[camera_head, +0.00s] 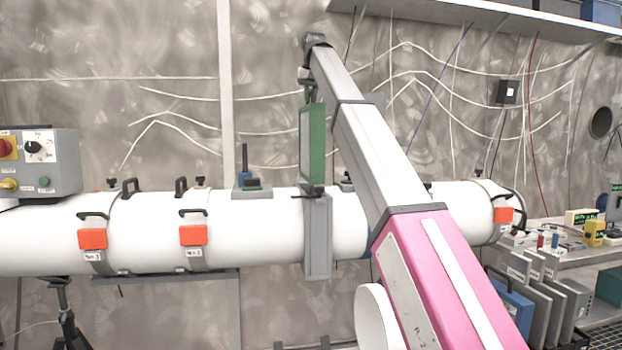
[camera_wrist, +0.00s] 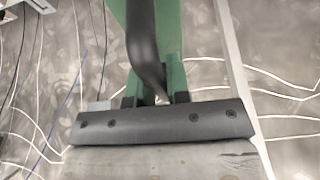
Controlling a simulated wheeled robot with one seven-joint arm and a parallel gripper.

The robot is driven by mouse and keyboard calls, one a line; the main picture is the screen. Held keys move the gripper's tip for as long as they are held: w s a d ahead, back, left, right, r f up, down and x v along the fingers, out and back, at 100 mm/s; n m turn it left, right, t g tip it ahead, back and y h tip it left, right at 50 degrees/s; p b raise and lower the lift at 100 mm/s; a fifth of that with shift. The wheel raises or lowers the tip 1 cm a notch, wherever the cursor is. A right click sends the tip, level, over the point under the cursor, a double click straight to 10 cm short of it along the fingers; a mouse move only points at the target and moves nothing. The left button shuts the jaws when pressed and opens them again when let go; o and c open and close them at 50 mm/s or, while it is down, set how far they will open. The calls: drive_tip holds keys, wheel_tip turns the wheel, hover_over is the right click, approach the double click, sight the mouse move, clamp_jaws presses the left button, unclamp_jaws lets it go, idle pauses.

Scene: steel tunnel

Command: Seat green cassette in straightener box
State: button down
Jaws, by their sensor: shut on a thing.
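The green cassette (camera_head: 317,140), a tall frame with a grey face, hangs upright above the white tube. The straightener box (camera_head: 318,240) is a grey upright housing around the tube, directly below the cassette in the head view. The cassette's lower edge appears at the box's top; I cannot tell whether it has entered. My gripper (camera_head: 309,86) is shut on the cassette's top, at the end of my arm. In the wrist view the green cassette (camera_wrist: 176,75) shows behind the dark gripper fingers (camera_wrist: 155,98); its lower end is hidden there.
The white tube (camera_head: 260,225) runs across the view with orange latches (camera_head: 193,235). A control box (camera_head: 38,163) stands at the left. A bench (camera_head: 590,262) at the right holds small items, with grey plates (camera_head: 540,300) in front. A shelf (camera_head: 480,14) juts out above.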

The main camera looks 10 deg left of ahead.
wheel_tip(320, 180, down, 24)
drive_tip(key=shift+r, duration=0.1)
idle(0.6)
drive_tip(key=shift+f, duration=0.65)
drive_tip(key=c, duration=1.1)
unclamp_jaws()
drive_tip(key=shift+r, duration=0.4)
drive_tip(key=v, duration=1.2)
drive_tip(key=shift+r, duration=0.2)
